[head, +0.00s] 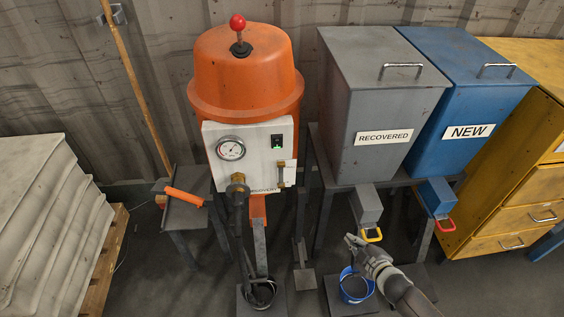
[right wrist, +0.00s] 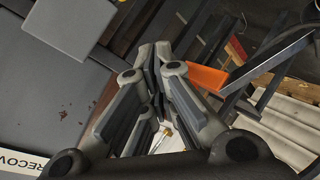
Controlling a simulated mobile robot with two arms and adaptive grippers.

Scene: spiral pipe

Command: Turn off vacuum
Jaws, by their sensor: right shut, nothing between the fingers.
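The vacuum is an orange drum (head: 246,75) with a red-knobbed lever (head: 238,22) on top. Its white front panel (head: 255,170) carries a round gauge (head: 231,148), a black switch (head: 277,143) with a green lit part, and a brass fitting (head: 237,186) with a dark hose. My right gripper (head: 353,241) is below and to the right of the panel, in front of the grey bin's chute and apart from the switch. Its fingers (right wrist: 153,65) are shut and empty in the right wrist view. My left gripper is not in view.
A grey RECOVERED bin (head: 345,110) and a blue NEW bin (head: 508,105) stand right of the vacuum, with chutes below. A blue bucket (head: 352,287) is under the right arm. Yellow drawers (head: 520,190) stand at right, stacked sacks (head: 45,215) at left.

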